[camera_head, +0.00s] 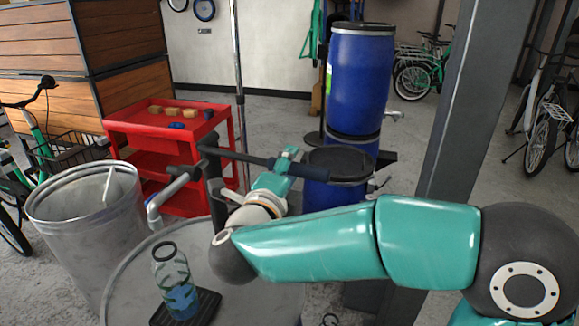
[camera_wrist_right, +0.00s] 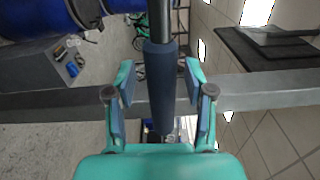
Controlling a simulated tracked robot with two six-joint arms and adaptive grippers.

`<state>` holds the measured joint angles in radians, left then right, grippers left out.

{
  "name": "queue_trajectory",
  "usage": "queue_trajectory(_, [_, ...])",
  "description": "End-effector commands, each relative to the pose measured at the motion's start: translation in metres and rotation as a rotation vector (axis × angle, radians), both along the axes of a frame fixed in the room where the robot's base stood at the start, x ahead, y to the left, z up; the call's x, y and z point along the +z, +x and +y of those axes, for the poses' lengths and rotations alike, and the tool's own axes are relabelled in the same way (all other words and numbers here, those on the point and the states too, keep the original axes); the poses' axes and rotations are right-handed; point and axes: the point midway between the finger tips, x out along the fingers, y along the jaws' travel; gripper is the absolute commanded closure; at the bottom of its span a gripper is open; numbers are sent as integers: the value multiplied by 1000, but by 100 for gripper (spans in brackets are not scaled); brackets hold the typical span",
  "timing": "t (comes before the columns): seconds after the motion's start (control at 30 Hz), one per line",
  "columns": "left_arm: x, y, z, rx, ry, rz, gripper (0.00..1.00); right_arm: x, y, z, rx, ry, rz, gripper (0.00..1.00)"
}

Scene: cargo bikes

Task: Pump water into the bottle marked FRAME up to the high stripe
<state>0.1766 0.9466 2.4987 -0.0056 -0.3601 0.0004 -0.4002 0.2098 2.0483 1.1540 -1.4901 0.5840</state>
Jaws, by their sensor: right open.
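A clear bottle (camera_head: 175,283) stands upright on a dark tray (camera_head: 207,304) on top of the metal drum. Blue water fills its lower part; I cannot read its marking or make out the stripes surely. The pump (camera_head: 215,185) stands behind it, its grey spout (camera_head: 158,203) pointing down near the bottle. The pump lever (camera_head: 248,158) reaches right, ending in a dark blue grip. My right gripper (camera_head: 284,162) is at this grip. In the right wrist view, the grip (camera_wrist_right: 162,92) lies between the open fingers of the gripper (camera_wrist_right: 160,82), with gaps on both sides. My left gripper is out of view.
The drum top (camera_head: 250,297) carries the pump and bottle. A metal bin (camera_head: 85,225) stands left, a red cart (camera_head: 165,128) behind. Blue barrels (camera_head: 358,85) are stacked beyond the lever. A grey post (camera_head: 463,100) rises behind my right arm.

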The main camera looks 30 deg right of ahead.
Motion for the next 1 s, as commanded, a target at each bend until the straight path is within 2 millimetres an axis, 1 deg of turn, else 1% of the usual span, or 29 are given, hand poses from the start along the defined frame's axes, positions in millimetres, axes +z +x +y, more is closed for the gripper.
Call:
queue_trajectory(0.07, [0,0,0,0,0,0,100,0,0,0,0,0,0,47])
queue_trajectory(0.17, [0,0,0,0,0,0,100,0,0,1,1,0,0,62])
queue_trajectory(0.3, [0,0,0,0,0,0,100,0,0,1,1,1,1,85])
queue_trajectory(0.4, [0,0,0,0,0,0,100,-1,0,1,1,1,1,100])
queue_trajectory(0.6, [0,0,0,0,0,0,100,-1,0,2,2,1,3,100])
queue_trajectory(0.63, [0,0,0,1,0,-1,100,-1,0,-5,-2,2,3,100])
queue_trajectory(1.0, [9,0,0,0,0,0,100,7,4,8,15,-26,33,100])
